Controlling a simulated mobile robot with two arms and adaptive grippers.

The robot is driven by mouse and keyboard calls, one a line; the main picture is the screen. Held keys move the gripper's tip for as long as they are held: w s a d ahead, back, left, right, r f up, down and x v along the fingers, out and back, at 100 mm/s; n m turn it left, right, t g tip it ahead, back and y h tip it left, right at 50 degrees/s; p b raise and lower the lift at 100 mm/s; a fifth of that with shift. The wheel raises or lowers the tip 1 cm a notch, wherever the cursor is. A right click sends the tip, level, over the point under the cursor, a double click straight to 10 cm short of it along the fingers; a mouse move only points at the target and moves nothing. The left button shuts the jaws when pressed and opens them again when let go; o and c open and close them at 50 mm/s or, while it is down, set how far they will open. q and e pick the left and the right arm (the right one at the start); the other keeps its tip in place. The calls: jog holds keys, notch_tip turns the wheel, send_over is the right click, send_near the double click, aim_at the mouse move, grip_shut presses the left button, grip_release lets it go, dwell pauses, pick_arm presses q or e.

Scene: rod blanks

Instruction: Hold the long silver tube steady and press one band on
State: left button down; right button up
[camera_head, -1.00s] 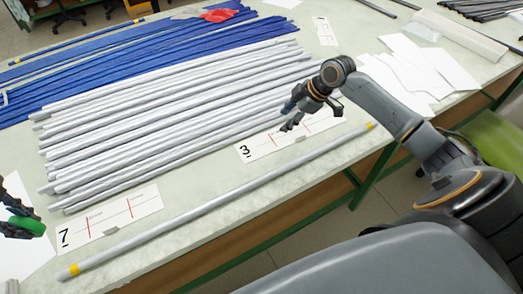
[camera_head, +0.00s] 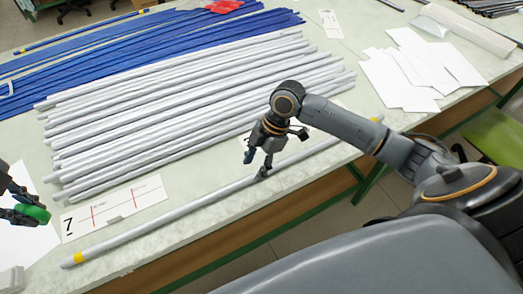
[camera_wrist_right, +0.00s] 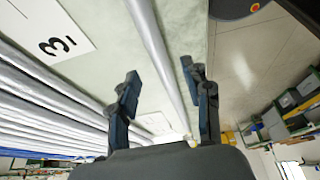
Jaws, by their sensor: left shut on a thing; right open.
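The long silver tube (camera_head: 180,211) lies along the table's front edge, apart from the bundle. It has a yellow band (camera_head: 79,257) near its left end and another yellow band (camera_head: 377,119) near its right end. My right gripper (camera_head: 257,165) is open over the tube's middle. In the right wrist view, the tube (camera_wrist_right: 153,40) runs between the open fingers (camera_wrist_right: 160,70); I cannot tell whether they touch it. My left gripper (camera_head: 22,207), at the left picture edge, is shut on a green round thing (camera_head: 36,213), away from the tube.
Many silver rods (camera_head: 180,110) lie in rows behind the tube, with blue rods (camera_head: 120,45) beyond. A white card marked 7 (camera_head: 150,194) lies between rods and tube. The card marked 3 (camera_wrist_right: 50,30) shows in the right wrist view. White sheets (camera_head: 410,75) lie at right.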

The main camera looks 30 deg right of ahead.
aim_at(249, 178)
jog(key=shift+x, duration=2.15)
grip_shut()
